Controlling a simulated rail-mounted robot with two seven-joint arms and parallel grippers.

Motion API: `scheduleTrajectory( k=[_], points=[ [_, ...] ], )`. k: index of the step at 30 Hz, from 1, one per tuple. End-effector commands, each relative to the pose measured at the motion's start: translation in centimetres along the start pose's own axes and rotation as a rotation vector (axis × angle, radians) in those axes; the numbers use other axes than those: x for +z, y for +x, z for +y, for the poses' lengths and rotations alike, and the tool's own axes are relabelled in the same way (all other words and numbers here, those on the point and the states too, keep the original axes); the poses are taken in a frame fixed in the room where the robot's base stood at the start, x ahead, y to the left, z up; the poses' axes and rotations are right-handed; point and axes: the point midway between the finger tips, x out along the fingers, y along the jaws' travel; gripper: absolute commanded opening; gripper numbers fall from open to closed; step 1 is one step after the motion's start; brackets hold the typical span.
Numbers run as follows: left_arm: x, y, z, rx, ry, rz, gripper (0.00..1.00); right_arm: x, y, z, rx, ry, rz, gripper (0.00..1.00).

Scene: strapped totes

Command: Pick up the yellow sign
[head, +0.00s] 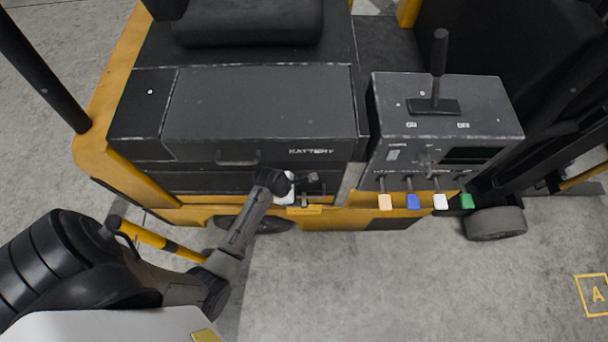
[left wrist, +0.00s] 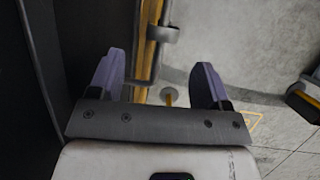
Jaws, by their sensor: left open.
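I cannot make out a clear yellow sign in either view. A small yellow piece (head: 304,210) shows low on the near side of the forklift, just below my left gripper (head: 312,184); I cannot tell what it is. My left gripper is close to the forklift's side, below the battery box. In the left wrist view its two purple fingers (left wrist: 157,70) are apart with nothing held between them. Beyond them are a yellow upright edge and a short yellow stub on a round grey base (left wrist: 169,97). My right gripper is in neither view.
The forklift's battery box (head: 260,105) and control console (head: 440,125) with coloured levers stand ahead. A yellow and black bar (head: 160,240) is beside my left arm. Bare concrete floor (head: 400,285) lies in front, with a yellow A marking (head: 594,295) at right.

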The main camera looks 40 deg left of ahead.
Motion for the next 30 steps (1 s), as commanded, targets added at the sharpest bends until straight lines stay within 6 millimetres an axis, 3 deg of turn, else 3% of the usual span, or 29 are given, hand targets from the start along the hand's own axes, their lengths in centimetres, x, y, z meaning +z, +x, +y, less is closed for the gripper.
scheduleTrajectory(
  k=[16,27,30],
  points=[
    [-0.1,6.1,-0.3,-0.001,0.002,0.003,0.71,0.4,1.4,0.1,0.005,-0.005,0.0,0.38],
    [0.0,6.7,-0.3,0.001,0.003,0.002,0.71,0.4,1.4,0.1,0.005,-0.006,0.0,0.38],
    [0.0,6.7,-0.3,0.001,0.003,0.002,0.63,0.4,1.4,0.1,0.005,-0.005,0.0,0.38]
  ],
)
